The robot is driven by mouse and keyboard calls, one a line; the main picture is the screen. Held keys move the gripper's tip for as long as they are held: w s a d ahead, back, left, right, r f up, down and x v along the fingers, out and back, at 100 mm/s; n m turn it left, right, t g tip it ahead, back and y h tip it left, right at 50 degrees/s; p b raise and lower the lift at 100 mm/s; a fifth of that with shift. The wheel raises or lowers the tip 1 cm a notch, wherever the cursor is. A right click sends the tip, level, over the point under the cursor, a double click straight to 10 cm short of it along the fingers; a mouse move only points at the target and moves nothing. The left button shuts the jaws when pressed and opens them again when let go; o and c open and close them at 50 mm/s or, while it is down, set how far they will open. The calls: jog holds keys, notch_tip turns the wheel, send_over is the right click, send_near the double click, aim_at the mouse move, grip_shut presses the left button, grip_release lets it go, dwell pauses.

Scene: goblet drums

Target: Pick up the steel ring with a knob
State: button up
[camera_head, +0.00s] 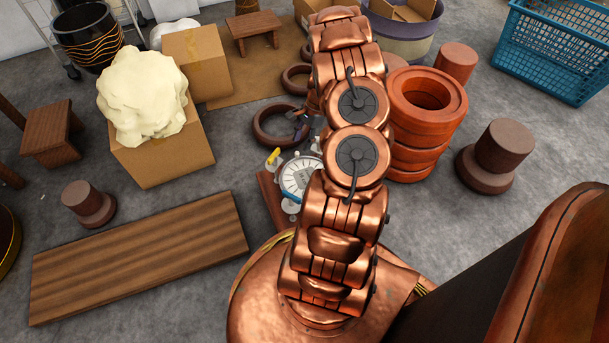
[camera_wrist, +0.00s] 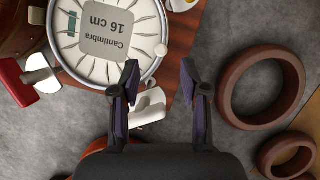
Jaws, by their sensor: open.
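A round steel ring (camera_wrist: 147,78) edges a white pleated disc with a grey "Cantimbra 16 cm" label, at the upper left of the wrist view. A small pale knob (camera_wrist: 161,50) sits at its right edge. The disc also shows in the head view (camera_head: 296,176), partly hidden by my arm. It lies on a brown wooden board (camera_wrist: 189,52). My gripper (camera_wrist: 159,84) is open and empty, its fingers pointing at the disc's lower right edge. A white winged piece (camera_wrist: 151,106) shows between the fingers. In the head view my arm mostly hides the gripper.
A red-handled piece (camera_wrist: 17,84) lies left of the disc. Brown wooden rings (camera_wrist: 292,90) lie to the right. Stacked orange rings (camera_head: 428,131), a cardboard box (camera_head: 165,160) and a long plank (camera_head: 140,258) stand or lie around. Grey floor is free between them.

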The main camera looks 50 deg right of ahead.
aim_at(297, 152)
jog(key=shift+a+b+x, duration=0.15)
jog(key=shift+b+x, duration=0.55)
jog(key=shift+x, duration=0.75)
jog(key=shift+a+b+x, duration=0.1)
jog(key=shift+b+x, duration=0.55)
jog(key=shift+x, duration=0.85)
jog(key=shift+w+r, duration=0.15)
grip_shut()
